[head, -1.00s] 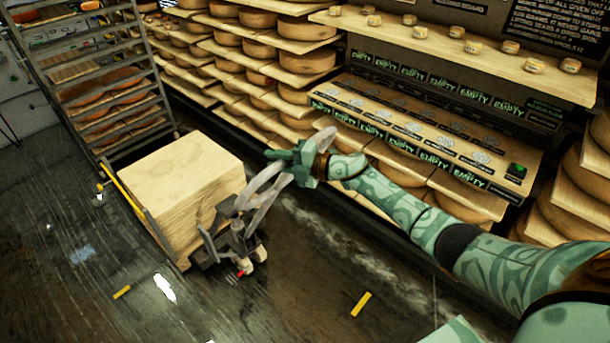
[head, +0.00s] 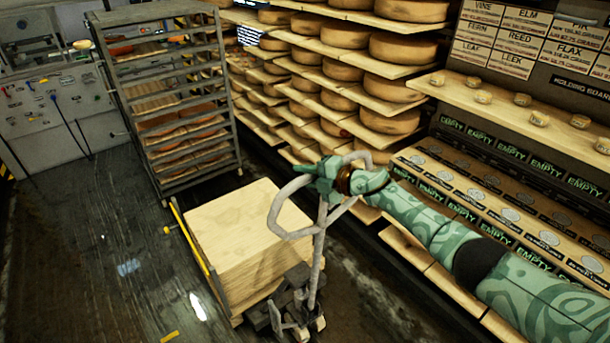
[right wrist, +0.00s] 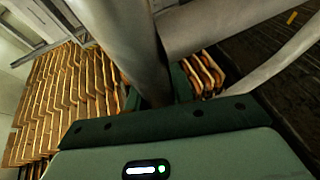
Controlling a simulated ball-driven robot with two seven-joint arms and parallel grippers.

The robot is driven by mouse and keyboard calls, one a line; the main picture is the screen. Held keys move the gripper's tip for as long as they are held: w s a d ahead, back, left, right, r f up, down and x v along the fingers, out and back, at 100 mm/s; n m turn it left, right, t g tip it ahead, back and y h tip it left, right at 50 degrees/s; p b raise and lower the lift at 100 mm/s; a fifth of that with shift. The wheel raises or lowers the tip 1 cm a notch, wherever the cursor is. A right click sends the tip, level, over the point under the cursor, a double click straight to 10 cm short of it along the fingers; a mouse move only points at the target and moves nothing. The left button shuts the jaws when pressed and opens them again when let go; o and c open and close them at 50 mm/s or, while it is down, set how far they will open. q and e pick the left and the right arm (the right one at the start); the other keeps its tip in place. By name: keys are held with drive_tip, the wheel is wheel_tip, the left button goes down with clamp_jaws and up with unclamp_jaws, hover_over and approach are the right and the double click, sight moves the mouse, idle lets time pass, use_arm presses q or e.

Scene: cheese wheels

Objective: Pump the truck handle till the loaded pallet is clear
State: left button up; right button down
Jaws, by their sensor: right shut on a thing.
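The pallet truck (head: 290,318) stands at the near end of a loaded pallet at the lower middle of the head view. Its grey handle (head: 318,260) rises nearly upright to a wide loop (head: 277,222). My right gripper (head: 328,174) is shut on the upper part of the loop. In the right wrist view, grey handle tubes (right wrist: 215,22) cross close in front of the gripper. The load is a square stack of pale boards (head: 240,225). The pallet's underside is mostly hidden, so I cannot tell whether it is off the floor. My left gripper is not in view.
A tall grey rack (head: 175,100) stands just beyond the load. Shelves of cheese wheels (head: 390,90) line the right side, close to my right arm. A yellow bar (head: 193,240) runs along the load's left side. The dark wet floor (head: 90,250) at left is open.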

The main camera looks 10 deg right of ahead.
drive_tip(key=shift+w+a+f, duration=0.15)
drive_tip(key=shift+w+f, duration=0.05)
drive_tip(key=shift+f, duration=0.25)
drive_tip(key=c, duration=1.3)
unclamp_jaws()
drive_tip(key=shift+o, duration=0.5)
drive_tip(key=shift+w, duration=0.2)
drive_tip(key=p+v, duration=0.1)
drive_tip(key=v, duration=1.5)
drive_tip(key=shift+s, duration=0.15)
drive_tip(key=shift+r, duration=0.1)
